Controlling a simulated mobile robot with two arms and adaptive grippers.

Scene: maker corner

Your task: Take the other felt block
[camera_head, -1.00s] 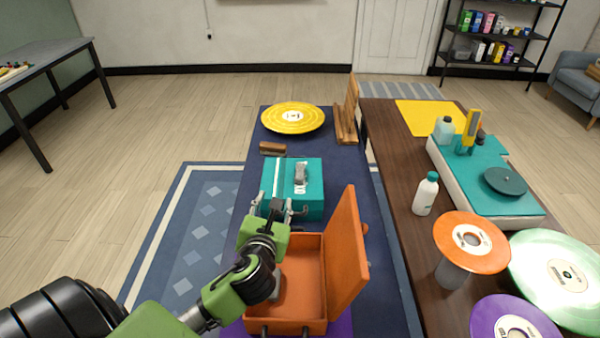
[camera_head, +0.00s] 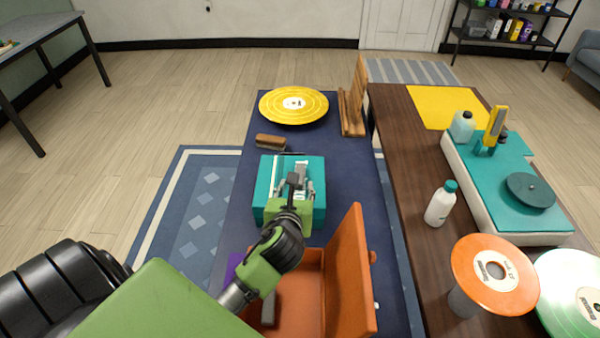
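A dark grey block (camera_head: 268,308), perhaps the other felt block, is in the open orange case (camera_head: 310,275), partly hidden by my arm. My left gripper (camera_head: 298,178) is over the teal case, short of the brown block. Its fingers look spread, with nothing seen between them. The gripper hides part of the teal case's top. My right gripper is not in view.
A yellow record (camera_head: 294,105) lies behind the brown block, beside a wooden stand (camera_head: 352,105). The orange lid (camera_head: 350,280) stands upright. On the brown table are a white bottle (camera_head: 440,205), a turntable (camera_head: 495,195) and an orange record (camera_head: 494,275).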

